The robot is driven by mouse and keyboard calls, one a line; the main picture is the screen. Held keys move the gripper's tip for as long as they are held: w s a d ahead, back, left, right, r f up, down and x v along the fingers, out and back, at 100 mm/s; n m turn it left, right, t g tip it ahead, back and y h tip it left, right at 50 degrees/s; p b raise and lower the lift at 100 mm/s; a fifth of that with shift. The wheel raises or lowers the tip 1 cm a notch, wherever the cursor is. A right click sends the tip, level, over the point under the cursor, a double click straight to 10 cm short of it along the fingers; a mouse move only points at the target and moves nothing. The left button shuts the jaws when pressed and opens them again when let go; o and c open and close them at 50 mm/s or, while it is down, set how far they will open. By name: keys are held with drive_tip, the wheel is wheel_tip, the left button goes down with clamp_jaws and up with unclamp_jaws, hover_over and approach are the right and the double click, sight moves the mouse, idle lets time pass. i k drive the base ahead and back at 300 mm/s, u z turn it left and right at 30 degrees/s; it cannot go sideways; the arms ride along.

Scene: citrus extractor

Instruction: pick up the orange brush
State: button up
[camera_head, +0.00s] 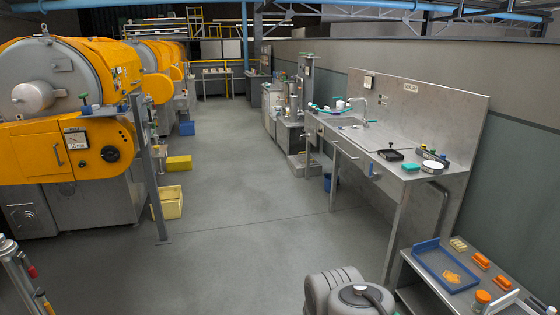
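Two small orange blocks lie on the low metal table (408,276) at the lower right, to the right of the blue tray: a farther orange block (481,260) and a nearer orange block (502,282). Either may be the orange brush; bristles are too small to make out. An orange-lidded jar (482,297) stands closer to the front. Grey rounded parts of my arm show at the bottom centre, left of this table and apart from the blocks. My gripper is not in view.
The blue tray (428,244) holds orange pieces. A steel sink bench (440,182) stands behind the low table along the right wall. Orange machines (60,150) and a yellow crate (168,203) line the left. The grey floor (250,230) between is clear.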

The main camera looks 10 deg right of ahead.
sight(481, 261)
drive_tip(key=z, duration=0.15)
drive_tip(key=i, duration=2.1)
drive_tip(key=z, duration=1.3)
drive_tip(key=i, duration=1.35)
drive_tip(key=z, duration=1.25)
drive_tip(key=i, duration=0.6)
drive_tip(key=z, duration=0.2)
